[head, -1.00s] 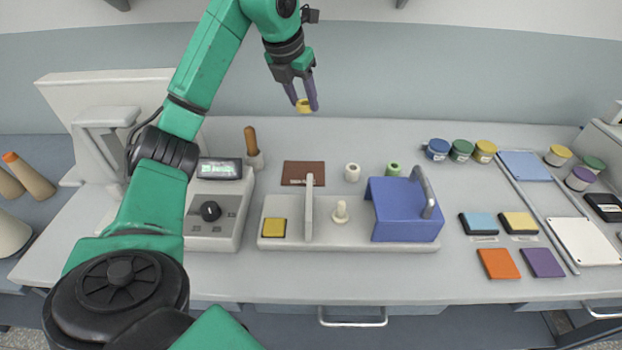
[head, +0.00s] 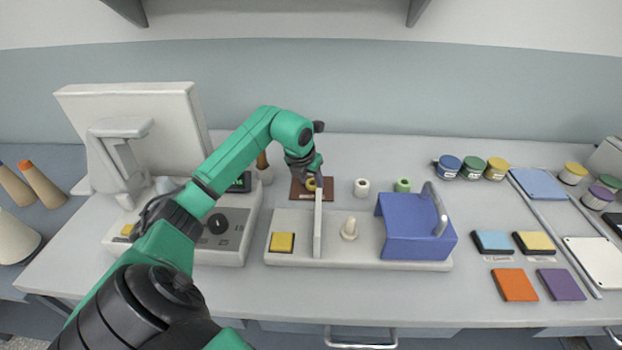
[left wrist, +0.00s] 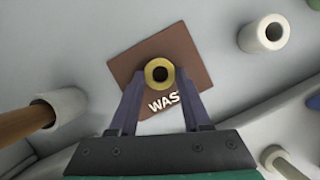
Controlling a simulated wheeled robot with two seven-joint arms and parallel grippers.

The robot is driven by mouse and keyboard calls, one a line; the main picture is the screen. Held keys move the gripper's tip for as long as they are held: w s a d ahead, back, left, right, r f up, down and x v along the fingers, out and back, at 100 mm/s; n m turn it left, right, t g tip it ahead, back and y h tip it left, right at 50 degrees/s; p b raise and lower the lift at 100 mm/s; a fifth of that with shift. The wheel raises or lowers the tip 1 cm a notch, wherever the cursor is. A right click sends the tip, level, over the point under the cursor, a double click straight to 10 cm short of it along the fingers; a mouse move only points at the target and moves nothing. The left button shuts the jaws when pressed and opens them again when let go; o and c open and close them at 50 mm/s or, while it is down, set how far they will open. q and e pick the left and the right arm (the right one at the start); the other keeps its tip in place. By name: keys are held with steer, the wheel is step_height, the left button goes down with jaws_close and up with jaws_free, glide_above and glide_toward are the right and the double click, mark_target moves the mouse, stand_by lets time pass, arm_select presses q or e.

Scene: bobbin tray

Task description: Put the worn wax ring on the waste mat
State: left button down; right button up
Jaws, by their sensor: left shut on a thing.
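The worn wax ring (left wrist: 159,71) is a small yellow ring with a dark hole. My left gripper (left wrist: 157,84) is shut on it, one finger on each side. In the left wrist view the ring shows over the brown waste mat (left wrist: 189,49), whose white lettering is partly hidden by a finger. In the head view the mat (head: 299,195) lies behind the grey fixture, and the ring (head: 311,184) shows between my left fingertips above it. I cannot tell whether the ring touches the mat. My right gripper is not in view.
A white bobbin (head: 361,187) and a green bobbin (head: 402,185) stand right of the mat. The fixture's upright plate (head: 318,225) stands in front of it, with a blue guard (head: 415,225) further right. A wooden-handled tool (left wrist: 20,121) stands to the left.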

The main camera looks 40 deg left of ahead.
arm_select(q)
steer(key=shift+f, duration=0.15)
steer(key=shift+c, duration=1.8)
jaws_free()
steer(key=shift+s+r, duration=0.1)
steer(key=shift+r, duration=0.3)
steer(key=b+v, duration=0.1)
steer(key=v, duration=1)
steer(key=shift+r, duration=0.3)
steer(key=shift+s, duration=0.1)
